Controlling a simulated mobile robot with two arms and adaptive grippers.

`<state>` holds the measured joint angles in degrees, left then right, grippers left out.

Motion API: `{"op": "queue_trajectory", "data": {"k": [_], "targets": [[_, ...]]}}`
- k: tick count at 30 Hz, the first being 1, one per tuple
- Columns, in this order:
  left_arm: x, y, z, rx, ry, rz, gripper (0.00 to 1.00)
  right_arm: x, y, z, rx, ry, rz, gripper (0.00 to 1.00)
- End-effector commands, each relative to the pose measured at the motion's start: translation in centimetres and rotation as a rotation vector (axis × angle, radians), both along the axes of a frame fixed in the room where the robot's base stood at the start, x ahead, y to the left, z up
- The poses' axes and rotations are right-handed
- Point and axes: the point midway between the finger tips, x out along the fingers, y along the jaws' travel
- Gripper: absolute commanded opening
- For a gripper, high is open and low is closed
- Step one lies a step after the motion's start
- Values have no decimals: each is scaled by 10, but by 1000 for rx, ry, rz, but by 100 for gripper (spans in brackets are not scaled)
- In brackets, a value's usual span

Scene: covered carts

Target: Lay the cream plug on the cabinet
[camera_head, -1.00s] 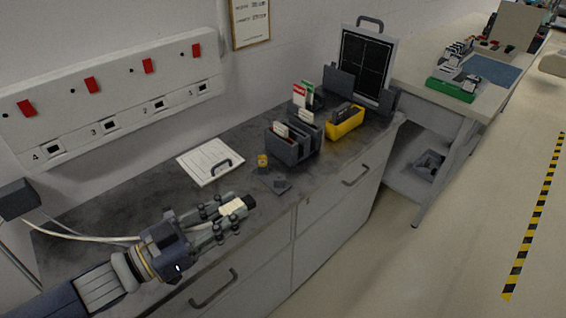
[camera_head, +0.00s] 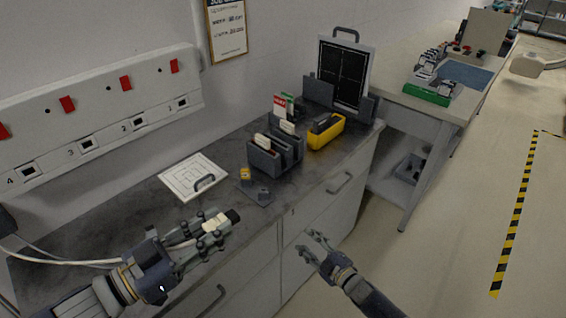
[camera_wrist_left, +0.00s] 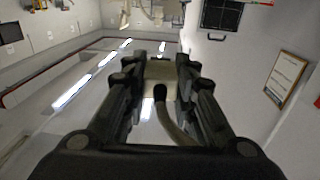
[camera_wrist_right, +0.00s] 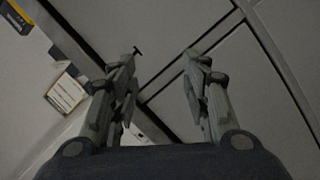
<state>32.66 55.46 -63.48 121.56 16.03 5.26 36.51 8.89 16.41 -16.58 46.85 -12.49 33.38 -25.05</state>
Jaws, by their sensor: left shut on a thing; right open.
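The cream plug (camera_head: 216,222) is held between the fingers of my left gripper (camera_head: 212,232), with its dark end pointing right. The plug also shows between the fingers in the left wrist view (camera_wrist_left: 160,72), its pale cable running back toward the wrist. The plug is over the front part of the dark cabinet top (camera_head: 100,222); whether it touches the top I cannot tell. My right gripper (camera_head: 312,246) is open and empty in front of the cabinet drawers. In the right wrist view its fingers (camera_wrist_right: 160,62) are apart with nothing between them.
The wall strip (camera_head: 100,116) has numbered sockets. Bare top lies between the white panel and my left gripper.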

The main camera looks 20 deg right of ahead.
Motion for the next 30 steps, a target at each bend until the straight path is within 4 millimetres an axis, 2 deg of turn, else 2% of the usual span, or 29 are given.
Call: {"op": "queue_trajectory", "data": {"k": [1,3,5,9,11,12,14,15,18,21,24,30], "targets": [[0,0,0,-1,0,0,0,16,3,29,-29,-85,39,43],[0,0,0,-1,0,0,0,32,8,68,-68,-200,92,43],[0,0,0,-1,0,0,0,44,14,101,-104,-301,138,43],[0,0,0,-1,0,0,0,60,30,183,-204,-556,254,43],[0,0,0,-1,0,0,0,63,43,217,-265,-676,318,43],[0,0,0,-1,0,0,0,63,54,239,-313,-762,368,43],[0,0,0,-1,0,0,0,60,73,269,-399,-898,452,43],[0,0,0,-1,0,0,0,56,86,288,-462,-994,513,43],[0,0,0,-1,0,0,0,40,113,328,-610,-1234,659,43],[0,0,0,-1,0,0,0,20,130,355,-746,-1466,803,43],[0,0,0,-1,0,0,0,-1,138,374,-869,-1693,951,43],[0,0,0,-1,0,0,0,-34,128,393,-1031,-2060,1223,43]]}}
